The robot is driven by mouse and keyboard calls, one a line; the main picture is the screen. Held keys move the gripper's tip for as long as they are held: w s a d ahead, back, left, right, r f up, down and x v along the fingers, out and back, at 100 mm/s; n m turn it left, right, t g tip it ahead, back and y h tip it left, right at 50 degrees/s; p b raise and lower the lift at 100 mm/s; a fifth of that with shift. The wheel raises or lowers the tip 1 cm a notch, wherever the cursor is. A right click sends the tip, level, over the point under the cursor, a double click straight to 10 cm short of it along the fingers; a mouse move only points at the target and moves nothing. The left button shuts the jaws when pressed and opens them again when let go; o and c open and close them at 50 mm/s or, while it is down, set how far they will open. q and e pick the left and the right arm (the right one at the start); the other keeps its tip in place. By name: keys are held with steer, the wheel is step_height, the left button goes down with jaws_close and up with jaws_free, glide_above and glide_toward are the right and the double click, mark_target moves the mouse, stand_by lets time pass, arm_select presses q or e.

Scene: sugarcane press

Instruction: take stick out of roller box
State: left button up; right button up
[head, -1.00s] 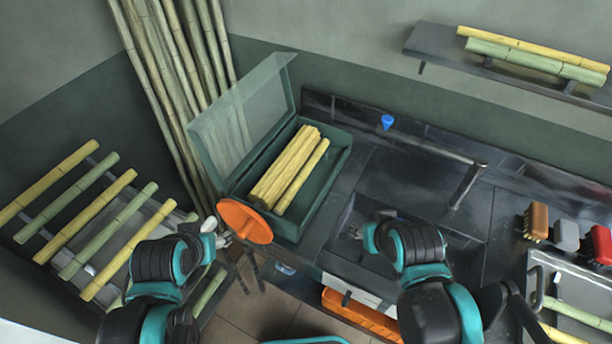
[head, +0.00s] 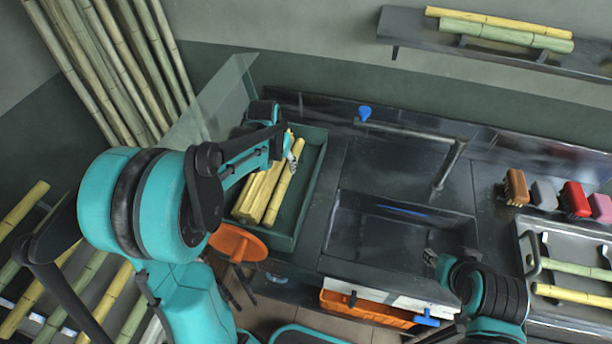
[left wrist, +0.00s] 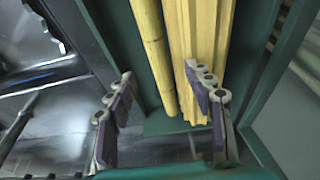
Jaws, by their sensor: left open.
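The green roller box (head: 311,190) stands open on the left of the counter, with its clear lid (head: 211,100) raised. Inside lie a single yellow stick (head: 284,185) and, left of it, a ridged yellow bundle (head: 252,196). My left gripper (head: 291,152) is over the far part of the box, and my arm hides that part. In the left wrist view, my left gripper (left wrist: 163,112) is open and empty, with the single stick (left wrist: 153,50) between its fingers in the picture and the bundle (left wrist: 200,40) behind the right finger. My right gripper (head: 430,260) is by the sink's front; its jaws are unclear.
An orange round stool (head: 238,243) stands before the box. A sink (head: 400,225) with a tap (head: 450,165) is to the right. Brushes (head: 575,199) and a tray (head: 530,240) are at far right. Bamboo poles (head: 110,60) lean at the left wall.

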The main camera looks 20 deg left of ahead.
mark_target(285, 176)
arm_select(q)
steer(key=b+x, duration=0.1)
steer(key=x, duration=0.2)
steer(key=shift+d, duration=0.1)
steer(key=b+x, duration=0.1)
steer(key=x, duration=0.2)
steer(key=b+x, duration=0.1)
steer(key=shift+s+f+b, duration=0.2)
steer(key=shift+f+b, duration=0.1)
steer(key=shift+w+f, duration=0.1)
steer(key=shift+f, duration=0.1)
steer(key=shift+r, duration=0.1)
jaws_close()
